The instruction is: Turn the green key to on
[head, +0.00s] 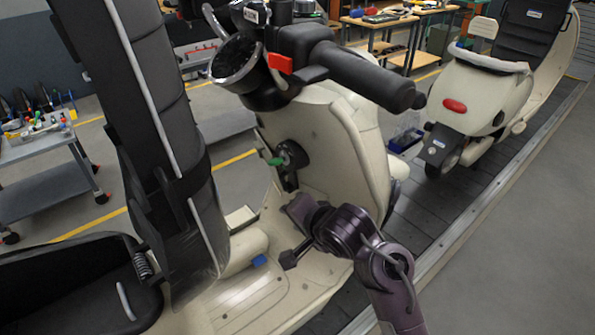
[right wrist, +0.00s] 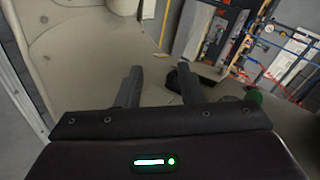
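The green key (head: 276,161) sits in a dark round lock (head: 292,155) on the inner face of the cream scooter's front shield (head: 335,150). My right gripper (head: 292,234) is below the key, apart from it, with its fingers spread and nothing between them. In the right wrist view the open fingers (right wrist: 158,85) point along the cream panel. A green shape (right wrist: 253,97), likely the key, shows right of the fingers, partly hidden by the gripper body. The key's on mark is too small to read. My left gripper is not in view.
The handlebar grip (head: 365,75) and a round gauge (head: 235,60) are above the lock. A black padded seat part (head: 165,130) stands at left. A second scooter (head: 465,100) is behind at right. A tool cart (head: 40,145) is far left.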

